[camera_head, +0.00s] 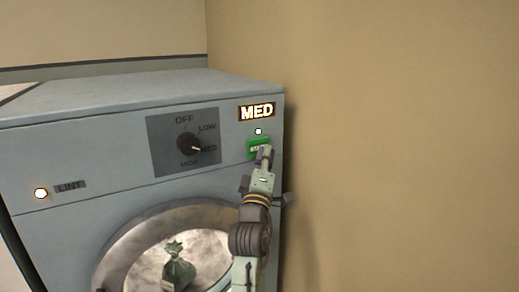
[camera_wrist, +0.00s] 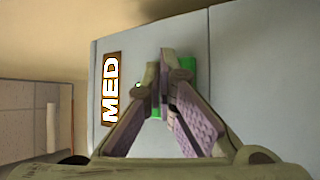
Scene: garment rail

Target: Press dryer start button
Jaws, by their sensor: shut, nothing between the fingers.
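The grey dryer (camera_head: 100,128) fills the left of the head view. Its green start button (camera_head: 257,146) is at the upper right of the front panel, below a small lit white light and a lit MED sign (camera_head: 256,111). My gripper (camera_head: 265,152) is shut and empty, its fingertips in front of the button's right part. I cannot tell whether they touch it. In the wrist view, my gripper's fingertips (camera_wrist: 166,58) converge over the green button (camera_wrist: 188,66), hiding most of it; green shows on both sides.
A dial (camera_head: 189,144) points toward MED. A lit LINT light (camera_head: 41,193) is at the left. A dark green bag (camera_head: 177,268) shows behind the round door (camera_head: 125,262). A tan wall (camera_head: 410,140) stands close to the dryer's right side.

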